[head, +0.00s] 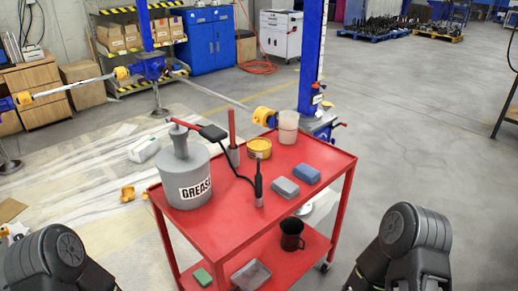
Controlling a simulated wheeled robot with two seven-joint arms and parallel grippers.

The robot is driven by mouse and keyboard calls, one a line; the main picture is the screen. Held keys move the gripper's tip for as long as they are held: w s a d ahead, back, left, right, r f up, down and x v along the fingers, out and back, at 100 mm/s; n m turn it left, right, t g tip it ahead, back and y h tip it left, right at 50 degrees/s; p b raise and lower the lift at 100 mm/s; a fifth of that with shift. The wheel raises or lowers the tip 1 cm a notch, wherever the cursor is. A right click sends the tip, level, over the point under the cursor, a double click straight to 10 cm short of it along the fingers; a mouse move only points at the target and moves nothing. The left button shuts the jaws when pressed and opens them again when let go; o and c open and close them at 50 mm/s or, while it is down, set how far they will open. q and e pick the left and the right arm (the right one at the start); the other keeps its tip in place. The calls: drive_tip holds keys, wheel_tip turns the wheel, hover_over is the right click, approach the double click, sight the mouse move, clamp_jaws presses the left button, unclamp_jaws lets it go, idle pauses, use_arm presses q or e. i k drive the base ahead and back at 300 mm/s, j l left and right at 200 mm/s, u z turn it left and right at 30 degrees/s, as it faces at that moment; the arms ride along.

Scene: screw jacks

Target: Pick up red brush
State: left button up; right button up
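A thin upright red handle (231,124) stands on the red cart's top, with a grey lower part (234,156) that may be a holder or the brush's own end. It looks like the red brush, but I see no bristles clearly. It stands just right of the grey grease can (186,170), which has a red lever on top. Black links of my arms show at the bottom left and bottom right corners. Neither gripper shows, so neither is seen near the handle.
The red cart (222,235) also carries a yellow tin (259,147), a translucent cup (288,127), a black-handled tool (258,182), a grey block (285,188) and a blue block (306,174). A black mug (292,234) is on the lower shelf. A blue post stands behind.

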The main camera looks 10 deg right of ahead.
sight(231, 112)
drive_tip(key=l+u, duration=0.15)
drive_tip(key=u, duration=1)
drive_tip(key=l+u, duration=0.25)
drive_tip(key=k+l+u, duration=0.25)
drive_tip(key=l, duration=0.15)
drive_tip(key=l+u, duration=0.25)
drive_tip(key=k+l+u, duration=0.25)
drive_tip(key=l, duration=0.15)
drive_tip(key=k+l, duration=0.2)
drive_tip(key=l, duration=0.15)
drive_tip(key=k+l, duration=0.15)
drive_tip(key=l, duration=0.2)
drive_tip(key=u, duration=0.05)
